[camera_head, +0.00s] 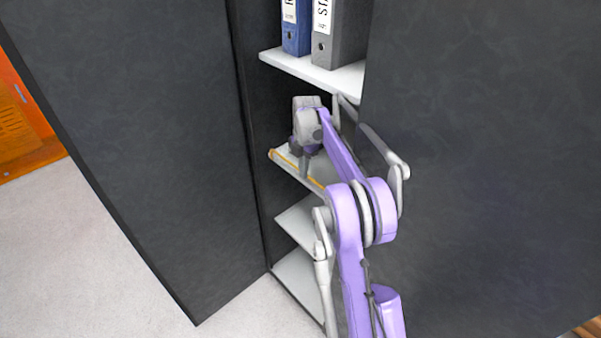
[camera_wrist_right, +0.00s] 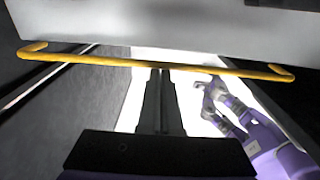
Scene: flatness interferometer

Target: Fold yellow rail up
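The yellow rail (camera_head: 284,160) is a thin bar along the front edge of a middle shelf in the dark cabinet. In the right wrist view the yellow rail (camera_wrist_right: 110,60) runs across the picture, with a bent end on each side, just below a pale shelf edge. My right gripper (camera_head: 305,173) is at the rail, pointing down in the head view. In the right wrist view its two fingers (camera_wrist_right: 160,73) are together, with tips right at the rail's middle. Whether they touch it I cannot tell. My left gripper is not identifiable.
The cabinet's dark door (camera_head: 130,130) stands open at the left, and a dark panel (camera_head: 480,150) is at the right. A blue binder (camera_head: 296,30) and a grey binder (camera_head: 338,35) stand on the upper shelf (camera_head: 315,72). The lower shelf (camera_head: 298,222) looks empty where visible.

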